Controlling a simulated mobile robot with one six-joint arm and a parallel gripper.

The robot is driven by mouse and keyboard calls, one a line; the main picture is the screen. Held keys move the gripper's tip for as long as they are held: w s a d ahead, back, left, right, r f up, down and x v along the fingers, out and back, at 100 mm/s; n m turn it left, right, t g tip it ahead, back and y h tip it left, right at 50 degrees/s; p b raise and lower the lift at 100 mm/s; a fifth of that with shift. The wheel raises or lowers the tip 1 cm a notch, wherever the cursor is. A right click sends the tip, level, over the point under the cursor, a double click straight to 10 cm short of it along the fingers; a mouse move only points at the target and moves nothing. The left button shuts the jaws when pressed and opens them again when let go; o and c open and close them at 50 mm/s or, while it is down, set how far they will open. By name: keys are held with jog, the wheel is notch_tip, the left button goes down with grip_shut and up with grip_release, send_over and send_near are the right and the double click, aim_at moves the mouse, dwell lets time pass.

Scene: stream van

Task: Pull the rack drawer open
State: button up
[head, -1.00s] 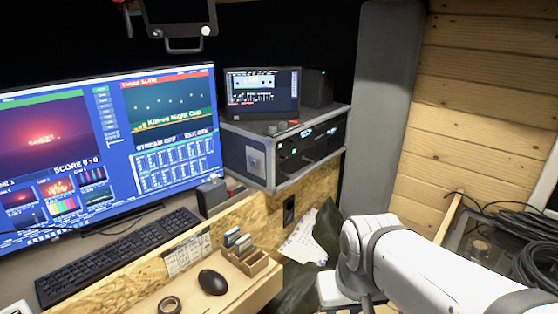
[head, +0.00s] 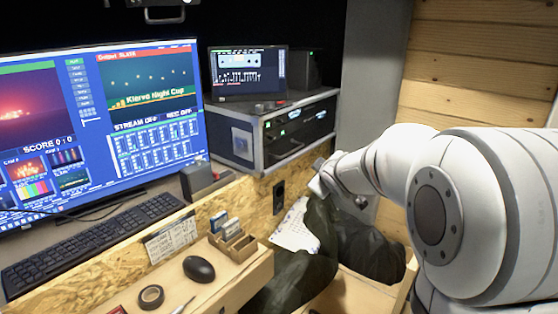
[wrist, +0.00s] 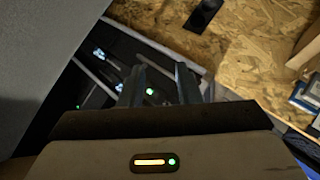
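The rack (head: 237,140) is a black equipment case with grey metal edges, standing on the desk right of the big monitor. Its front holds dark panels with small green and blue lights, and the rack drawer's dark front (head: 298,144) seems to be the lower one. The rack front (wrist: 98,72) also shows tilted in the wrist view, beyond the fingers. My gripper (wrist: 161,88) is open, its two dark fingers apart with a green light visible between them. Nothing is held. In the head view my wrist is right of and below the rack; the fingertips are not clear there.
A small screen (head: 247,72) stands on the rack. A chipboard panel (head: 250,196) with a black socket (head: 279,190) is below it. Dark cloth (head: 345,240) and a white sheet (head: 295,230) lie near my arm. A grey pillar (head: 370,75) stands right of the rack.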

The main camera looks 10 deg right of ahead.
jog(key=w+f+n+t+y+b, duration=0.1)
jog(key=w+f+n+t+b, duration=0.2)
jog(key=w, duration=0.6)
jog(key=n+t+y+b, duration=0.3)
jog(key=n+y, duration=0.3)
jog(key=n, duration=0.3)
send_near(293, 151)
jog(key=w, duration=0.3)
jog(key=shift+n+y, duration=0.4)
jog(key=shift+p+x, duration=0.4)
jog(key=shift+x, duration=3.6)
jog(key=shift+s+a+f, duration=0.1)
jog(key=shift+a+f, duration=0.05)
jog(key=shift+c, duration=0.2)
grip_shut()
